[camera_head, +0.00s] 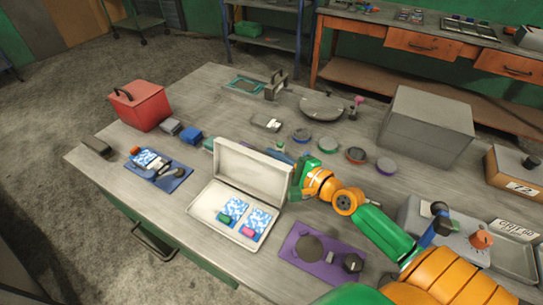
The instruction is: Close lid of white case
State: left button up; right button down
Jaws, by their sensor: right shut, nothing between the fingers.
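The white case stands open on the grey table. Its lid (252,170) is raised, leaning back on the far side of the base (207,208). Two blue-and-white patterned packets (233,208), a green piece (224,219) and a pink piece (248,231) lie in the base. My right gripper (293,172) is at the lid's right end, partly behind it. It is shut and holds nothing. Its fingertips are hard to make out, and I cannot tell whether they touch the lid. My left gripper is not in view.
A purple mat (297,262) with dark round items lies right of the case. A blue tray (175,183) lies to its left. A red box (144,108), several round tins (329,143) and a large grey box (427,123) stand farther back.

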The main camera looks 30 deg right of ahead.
aim_at(264, 160)
jog(key=shift+s, duration=0.1)
jog(key=shift+r, duration=0.1)
jog(key=shift+s+a+r+n+t+p, duration=0.2)
jog(key=shift+a+r+n+p, duration=0.1)
jog(key=shift+r+n+p, duration=0.15)
jog(key=shift+s+a+r+n+t+p, duration=0.15)
jog(key=shift+a+r+n+p, duration=0.1)
jog(key=shift+r+n+p, duration=0.15)
jog(key=a+n, duration=0.1)
jog(key=s+a+r+n+t, duration=0.1)
jog(key=n, duration=0.1)
jog(key=s+a+r+n+p, duration=0.1)
jog(key=shift+a, duration=0.3)
jog(key=s+a+f+n+t+y, duration=0.1)
jog(key=s+a+n+t+y, duration=0.1)
jog(key=s+a+n, duration=0.3)
jog(key=shift+a+f+n+b, duration=0.2)
jog(key=shift+a+n+b, duration=0.1)
jog(key=shift+a+n, duration=1.35)
